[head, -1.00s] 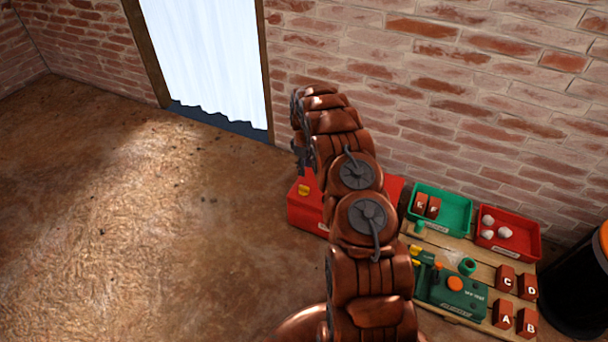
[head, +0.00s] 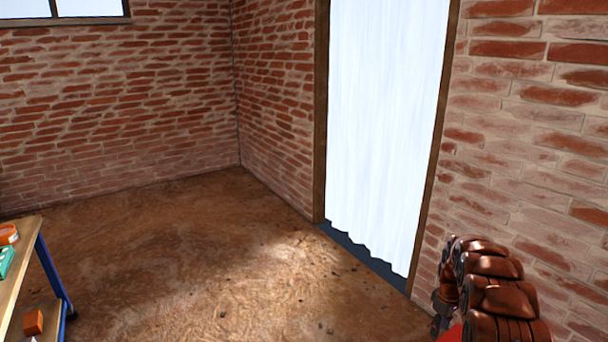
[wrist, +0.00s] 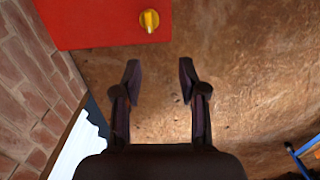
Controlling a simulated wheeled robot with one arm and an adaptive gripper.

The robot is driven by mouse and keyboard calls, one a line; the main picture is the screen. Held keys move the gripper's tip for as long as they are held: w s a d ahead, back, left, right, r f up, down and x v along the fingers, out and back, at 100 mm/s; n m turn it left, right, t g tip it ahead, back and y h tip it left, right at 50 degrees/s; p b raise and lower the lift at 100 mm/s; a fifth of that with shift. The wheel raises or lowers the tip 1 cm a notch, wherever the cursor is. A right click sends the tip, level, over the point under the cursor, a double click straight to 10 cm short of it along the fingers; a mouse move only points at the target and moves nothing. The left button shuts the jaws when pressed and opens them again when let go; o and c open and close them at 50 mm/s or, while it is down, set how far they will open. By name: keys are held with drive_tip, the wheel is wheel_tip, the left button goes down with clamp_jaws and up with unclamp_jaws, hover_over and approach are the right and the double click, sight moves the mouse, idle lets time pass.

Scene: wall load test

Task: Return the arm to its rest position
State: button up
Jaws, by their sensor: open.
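My arm shows at the lower right of the head view as copper-coloured links, cut off by the bottom edge. My gripper (wrist: 158,82) is in the wrist view, its two dark fingers spread apart with only brown floor between the tips. It holds nothing. In the head view the fingers cannot be made out clearly. A red box (wrist: 95,22) with a yellow knob (wrist: 149,20) lies beyond the fingertips, at the top left of the wrist view. A small red patch of it shows beside my arm in the head view (head: 452,334).
A doorway with a white curtain (head: 385,130) stands in the brick wall (head: 535,160), left of my arm. A wooden-topped table (head: 22,275) with blue legs is at the far left, with an orange block (head: 33,322) on its lower shelf. The floor (head: 190,250) between is clear.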

drive_tip(key=s+a+r+m+p, duration=0.1)
drive_tip(key=s+a+r+p, duration=0.35)
drive_tip(key=r, duration=0.75)
drive_tip(key=s+a+r+m+p, duration=0.1)
drive_tip(key=s+a+r+p, duration=0.35)
drive_tip(key=r, duration=0.75)
drive_tip(key=s+a+r+m+p, duration=0.1)
drive_tip(key=s+a+r+p, duration=0.2)
drive_tip(key=s+a+r, duration=0.6)
drive_tip(key=s+a+r+m+p, duration=0.1)
drive_tip(key=s+r+p, duration=0.3)
drive_tip(key=s, duration=0.5)
drive_tip(key=s+a+r+m+g+p, duration=0.1)
drive_tip(key=s+a+r+p, duration=0.2)
drive_tip(key=s+r, duration=0.6)
drive_tip(key=s+a+r+p, duration=0.4)
drive_tip(key=s+r, duration=0.2)
drive_tip(key=s, duration=0.4)
drive_tip(key=shift+s+a+r+m+g+p, duration=0.15)
drive_tip(key=shift+s+r+m+g+p, duration=0.15)
drive_tip(key=shift+s+m, duration=0.1)
drive_tip(key=shift+a, duration=0.1)
